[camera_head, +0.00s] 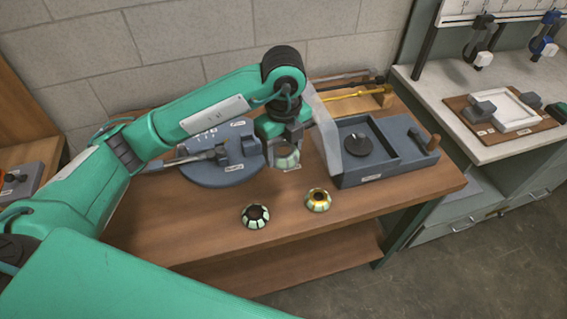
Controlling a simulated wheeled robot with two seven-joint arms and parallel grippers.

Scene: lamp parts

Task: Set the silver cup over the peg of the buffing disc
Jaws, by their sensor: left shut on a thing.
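My left gripper (286,147) is shut on a small pale cup (287,159), which looks like the silver cup. It holds the cup just above or at the wooden table, near a small white label; I cannot tell whether the cup touches the table. The buffing disc (353,152) is a dark round disc with a short peg (356,138) standing up from it. It lies in the left part of a grey-blue tray (376,179) to the right of my gripper. The peg is bare. My right gripper is not in view.
A dark-centred cup (255,216) and a gold cup (318,200) stand near the table's front. A round grey-blue machine (215,172) is left of my gripper. A clear upright panel (325,130) stands between my gripper and the tray. Yellow-handled tools (352,96) lie behind.

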